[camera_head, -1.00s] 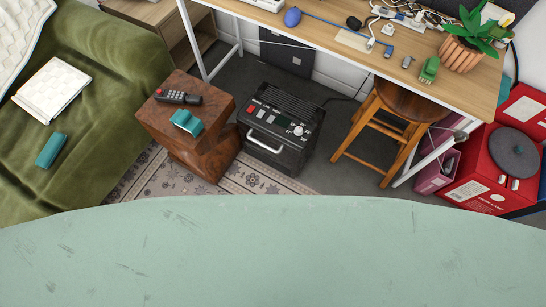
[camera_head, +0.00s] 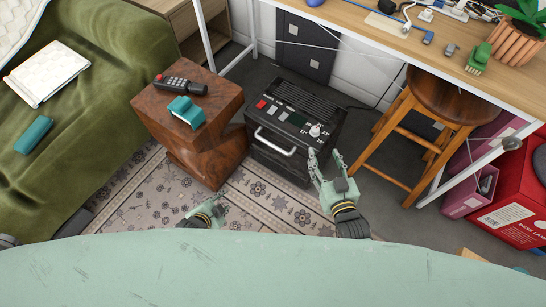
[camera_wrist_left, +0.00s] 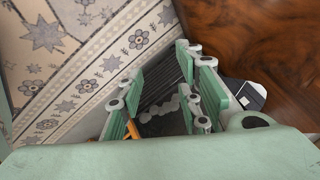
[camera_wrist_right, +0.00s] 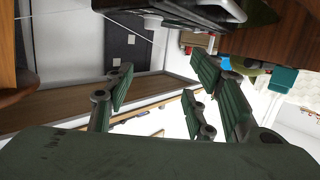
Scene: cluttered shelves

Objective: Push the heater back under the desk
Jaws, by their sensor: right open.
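The heater (camera_head: 292,118), a black box with a silver front handle, dials and a red button, stands on the floor in front of the desk (camera_head: 372,22), partly on the rug. The desk's top edge lies behind it. My right gripper (camera_head: 323,157) is open and empty at the heater's front right corner; I cannot tell whether it touches. My left gripper (camera_head: 208,207) is low over the rug, in front of the wooden side table and left of the heater. Its fingers are apart and empty in the left wrist view (camera_wrist_left: 160,90).
The wooden side table (camera_head: 189,135), with a remote and teal object on top, stands close at the heater's left. A wooden stool (camera_head: 450,95) stands to its right. A dark panel (camera_head: 306,48) is against the wall under the desk. Floor between heater and wall looks clear.

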